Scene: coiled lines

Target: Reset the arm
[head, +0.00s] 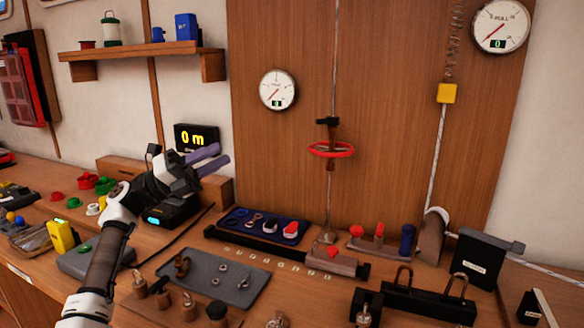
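My arm (103,262) reaches up from the lower left, with a white and dark grey wrist. My gripper (224,154) is in front of the wall above the bench, pointing right, below and right of the "0 m" display. Its two purple-grey fingers are apart with a gap between them and nothing held. It is open and touches nothing that I can see.
The bench holds a blue tray (233,223) of small fittings, a grey tray (203,286) and black stands (412,304). A red ring (331,150) hangs on a vertical line against the wooden panel. A shelf (140,54) is above my gripper.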

